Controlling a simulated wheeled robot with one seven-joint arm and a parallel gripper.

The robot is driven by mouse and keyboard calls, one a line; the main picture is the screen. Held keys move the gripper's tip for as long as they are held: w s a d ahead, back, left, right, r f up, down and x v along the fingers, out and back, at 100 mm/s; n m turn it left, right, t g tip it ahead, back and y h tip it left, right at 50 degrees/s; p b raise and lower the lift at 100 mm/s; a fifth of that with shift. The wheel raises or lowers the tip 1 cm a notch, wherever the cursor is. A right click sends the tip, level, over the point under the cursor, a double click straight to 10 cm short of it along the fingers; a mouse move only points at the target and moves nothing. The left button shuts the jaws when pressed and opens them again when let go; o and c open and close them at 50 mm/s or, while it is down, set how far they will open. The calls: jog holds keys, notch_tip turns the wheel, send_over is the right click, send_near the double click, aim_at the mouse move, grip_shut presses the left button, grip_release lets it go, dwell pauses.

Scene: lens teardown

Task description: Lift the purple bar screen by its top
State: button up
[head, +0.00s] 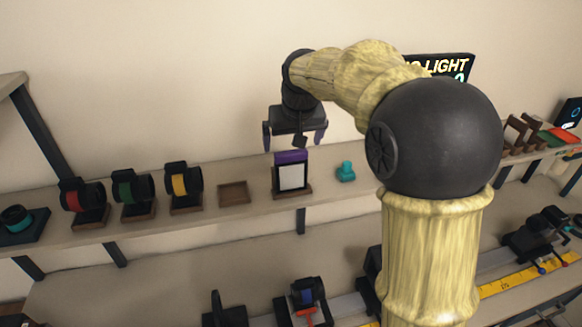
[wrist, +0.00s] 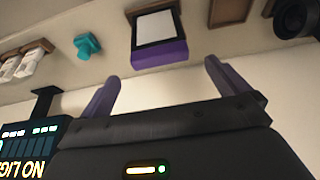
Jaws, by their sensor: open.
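The purple bar screen is a white panel (head: 292,177) with a purple bar (head: 291,157) along its top. It stands upright in a dark wooden base on the shelf in the head view. In the wrist view its purple bar (wrist: 160,53) lies ahead of the fingertips, with the white panel (wrist: 155,28) beyond it. My gripper (head: 295,145) is open above the screen, its two fingers spread wide with nothing between them. It also shows in the wrist view (wrist: 160,72), where the fingers are apart from the bar.
On the shelf (head: 140,219), an empty wooden tray (head: 233,193) stands left of the screen and a teal piece (head: 346,171) right of it. Red, green and yellow ringed lens parts (head: 178,184) stand farther left. A lit sign (head: 445,67) is behind my arm.

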aim_at(291, 153)
jog(key=shift+w+f, duration=0.15)
jog(key=shift+f, duration=0.25)
jog(key=shift+p+x, duration=1.45)
jog(key=shift+x, duration=1.2)
jog(key=shift+d, duration=0.1)
jog(key=c, duration=1.3)
jog(key=shift+r, duration=0.1)
